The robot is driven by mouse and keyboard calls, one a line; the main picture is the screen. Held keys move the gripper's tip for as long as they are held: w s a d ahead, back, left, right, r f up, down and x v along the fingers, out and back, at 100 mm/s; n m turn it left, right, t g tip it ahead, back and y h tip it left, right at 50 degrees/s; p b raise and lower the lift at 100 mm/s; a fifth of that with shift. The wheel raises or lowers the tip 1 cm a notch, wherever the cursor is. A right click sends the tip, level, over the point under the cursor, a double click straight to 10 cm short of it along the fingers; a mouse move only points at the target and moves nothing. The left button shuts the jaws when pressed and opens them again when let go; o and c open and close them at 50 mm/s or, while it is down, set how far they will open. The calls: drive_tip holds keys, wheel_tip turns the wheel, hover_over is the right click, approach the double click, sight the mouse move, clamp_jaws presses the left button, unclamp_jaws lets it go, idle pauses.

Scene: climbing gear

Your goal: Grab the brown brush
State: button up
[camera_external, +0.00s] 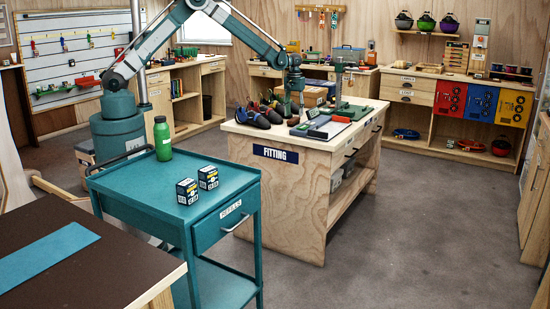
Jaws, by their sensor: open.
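My gripper (291,105) points down at the end of my arm, low over the wooden bench labelled FITTING (313,165). It is small in this view; it appears open, and I see nothing held in it. Dark climbing shoes with orange and blue parts (262,115) lie on the bench just left of it. I cannot make out a brown brush in this view. It may be hidden behind my gripper or the shoes, or be too small to tell.
A green stand (338,85) rises on the bench right of my gripper, near a flat tray (320,128) with small items. A teal cart (165,190) carries a green bottle (162,138) and two small boxes (187,191). The floor to the right is clear.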

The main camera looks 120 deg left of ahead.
sight(294, 119)
drive_tip(key=shift+f, duration=2.4)
drive_tip(key=shift+c, duration=0.5)
drive_tip(key=c, duration=0.9)
